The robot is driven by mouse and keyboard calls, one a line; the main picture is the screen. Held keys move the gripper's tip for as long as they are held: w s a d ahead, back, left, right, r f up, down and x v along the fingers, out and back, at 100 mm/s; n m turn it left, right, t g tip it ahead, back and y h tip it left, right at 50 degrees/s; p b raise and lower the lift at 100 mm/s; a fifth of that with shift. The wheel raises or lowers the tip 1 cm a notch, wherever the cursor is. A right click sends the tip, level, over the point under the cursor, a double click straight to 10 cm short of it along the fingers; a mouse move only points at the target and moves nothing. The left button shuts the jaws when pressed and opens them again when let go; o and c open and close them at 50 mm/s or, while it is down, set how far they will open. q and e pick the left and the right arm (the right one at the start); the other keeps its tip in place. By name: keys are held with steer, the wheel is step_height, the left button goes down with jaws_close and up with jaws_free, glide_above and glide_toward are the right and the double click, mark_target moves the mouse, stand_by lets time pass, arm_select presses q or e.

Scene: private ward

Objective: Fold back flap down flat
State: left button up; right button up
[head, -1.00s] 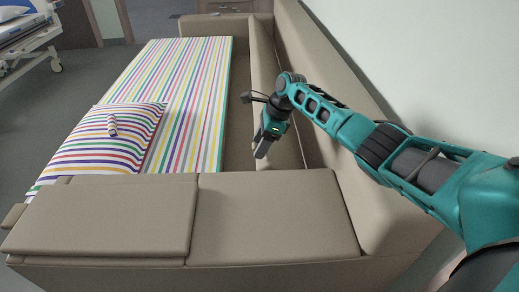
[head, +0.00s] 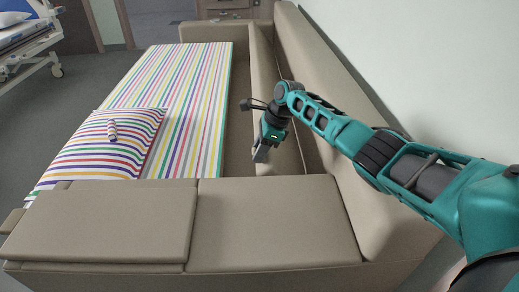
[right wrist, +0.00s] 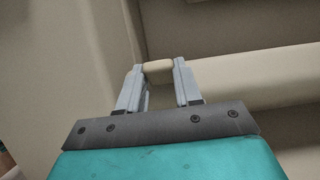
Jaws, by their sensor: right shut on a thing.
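The back flap (head: 262,75) is a long beige padded panel along the sofa's right side, raised beside the backrest (head: 315,65). My right gripper (head: 260,155) is at the flap's near end, pointing down. In the right wrist view my right gripper (right wrist: 158,72) is shut on a small beige padded piece (right wrist: 158,68), which looks like part of the flap. A long beige padded strip (right wrist: 260,92) runs off to the right there. The gripper and forearm hide part of the flap's near end in the head view. My left gripper is not in view.
Beige seat panels (head: 270,220) are at the front. A white wall (head: 420,70) bounds the right. A hospital bed (head: 25,45) stands far left.

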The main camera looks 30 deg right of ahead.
jaws_close()
steer(key=shift+w+a+p, duration=0.2)
steer(key=shift+w+p, duration=0.1)
steer(key=shift+p, duration=0.2)
steer(key=shift+w+a+f+h+p, duration=0.25)
steer(key=shift+w+a+h+p, duration=0.1)
steer(key=shift+a+h+p, duration=0.15)
steer(key=shift+g, duration=0.3)
steer(key=shift+w+a+f+b, duration=0.25)
steer(key=shift+a+f+b, duration=0.2)
steer(key=shift+a+f, duration=0.2)
steer(key=shift+w+a+f+b, duration=0.25)
steer(key=shift+a+f+b, duration=0.2)
steer(key=shift+a, duration=0.25)
steer(key=shift+w+a+f+b, duration=0.25)
steer(key=shift+a+f+b, duration=0.15)
steer(key=shift+a+f, duration=0.3)
steer(key=o, duration=0.7)
jaws_free()
steer(key=o, duration=0.4)
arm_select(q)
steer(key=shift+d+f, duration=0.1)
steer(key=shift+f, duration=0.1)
arm_select(e)
steer(key=shift+s, duration=0.1)
